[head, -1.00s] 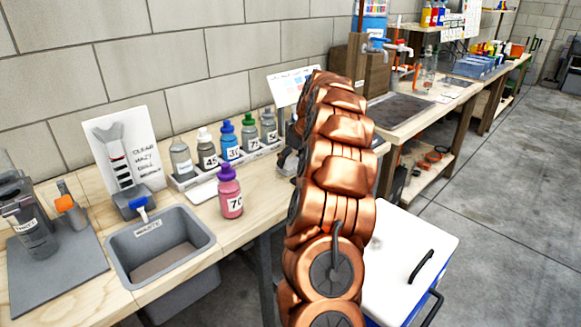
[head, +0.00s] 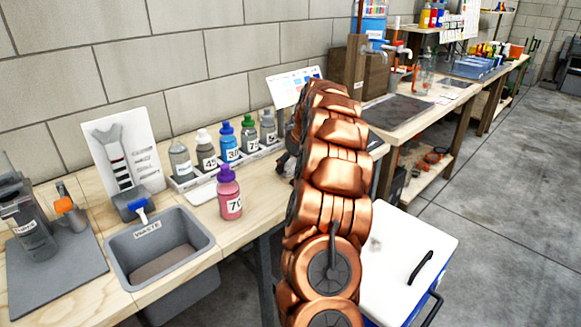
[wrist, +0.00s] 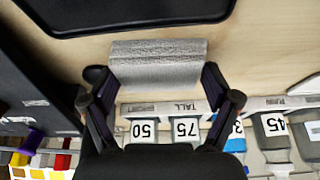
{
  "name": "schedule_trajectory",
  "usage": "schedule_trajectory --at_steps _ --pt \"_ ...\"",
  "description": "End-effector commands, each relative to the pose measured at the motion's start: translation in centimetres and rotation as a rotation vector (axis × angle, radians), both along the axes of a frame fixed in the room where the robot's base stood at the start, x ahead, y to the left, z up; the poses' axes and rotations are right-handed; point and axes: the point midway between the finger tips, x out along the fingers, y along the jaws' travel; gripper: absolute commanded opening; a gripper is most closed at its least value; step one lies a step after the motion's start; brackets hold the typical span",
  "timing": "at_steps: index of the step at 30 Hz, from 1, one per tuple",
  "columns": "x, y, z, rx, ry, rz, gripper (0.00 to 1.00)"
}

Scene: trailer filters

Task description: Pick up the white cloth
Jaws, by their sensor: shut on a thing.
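The white cloth (wrist: 157,66) shows in the wrist view as a pale, textured folded block above the wooden bench top. My gripper (wrist: 158,82) has one finger at each side of it and is shut on it. Whether the cloth touches the bench I cannot tell. In the head view my copper-coloured arm hides the cloth and most of the gripper.
A bottle rack (head: 184,184) with several labelled bottles stands by the wall, also close to my gripper in the wrist view (wrist: 262,103). A pink purple-capped bottle (head: 230,202) stands in front. A grey waste basin (head: 206,246) is left. A white-lidded cooler (head: 400,255) stands right.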

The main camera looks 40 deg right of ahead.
Motion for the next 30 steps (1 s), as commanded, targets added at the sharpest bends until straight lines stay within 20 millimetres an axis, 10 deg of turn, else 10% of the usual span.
schedule_trajectory --at_steps 30 --pt "-2.5 0.6 3.7 0.002 0.001 0.0 0.58"
